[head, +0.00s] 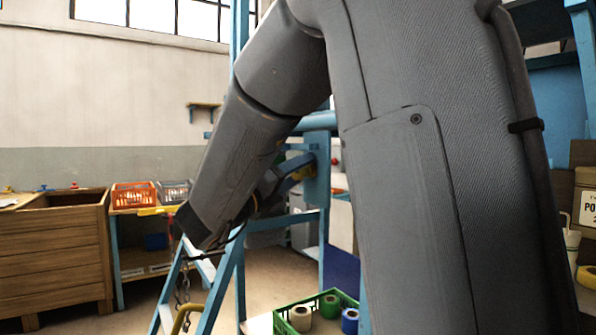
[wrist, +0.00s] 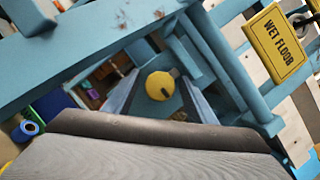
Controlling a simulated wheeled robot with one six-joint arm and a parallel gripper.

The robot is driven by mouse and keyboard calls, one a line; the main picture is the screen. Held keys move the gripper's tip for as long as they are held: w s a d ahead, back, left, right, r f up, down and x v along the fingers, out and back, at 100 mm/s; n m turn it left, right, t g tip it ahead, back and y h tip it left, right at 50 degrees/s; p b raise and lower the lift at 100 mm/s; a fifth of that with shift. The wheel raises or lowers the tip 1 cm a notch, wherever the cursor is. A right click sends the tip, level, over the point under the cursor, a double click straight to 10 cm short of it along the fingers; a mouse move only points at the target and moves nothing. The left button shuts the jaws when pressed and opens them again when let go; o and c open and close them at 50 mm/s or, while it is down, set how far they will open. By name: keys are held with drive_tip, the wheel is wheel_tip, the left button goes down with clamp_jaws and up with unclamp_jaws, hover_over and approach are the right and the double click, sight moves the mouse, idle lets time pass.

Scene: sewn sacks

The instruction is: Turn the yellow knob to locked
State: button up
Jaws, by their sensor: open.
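The yellow knob (wrist: 160,86) shows in the wrist view as a round yellow disc with a dark mark near its right edge, set among blue frame parts. Its setting cannot be read. My gripper (head: 287,174) is partly hidden behind my own forearm in the head view. It points toward the blue post, with its jaws open and nothing seen between them. Whether it touches the knob cannot be told.
A blue stepladder (head: 226,285) with a chain stands below my forearm. A green crate (head: 310,312) holds tape rolls. A wooden cabinet (head: 55,255) stands left; floor between is clear.

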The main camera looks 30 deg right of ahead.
drive_tip(key=c, duration=1)
drive_tip(key=shift+c, duration=0.2)
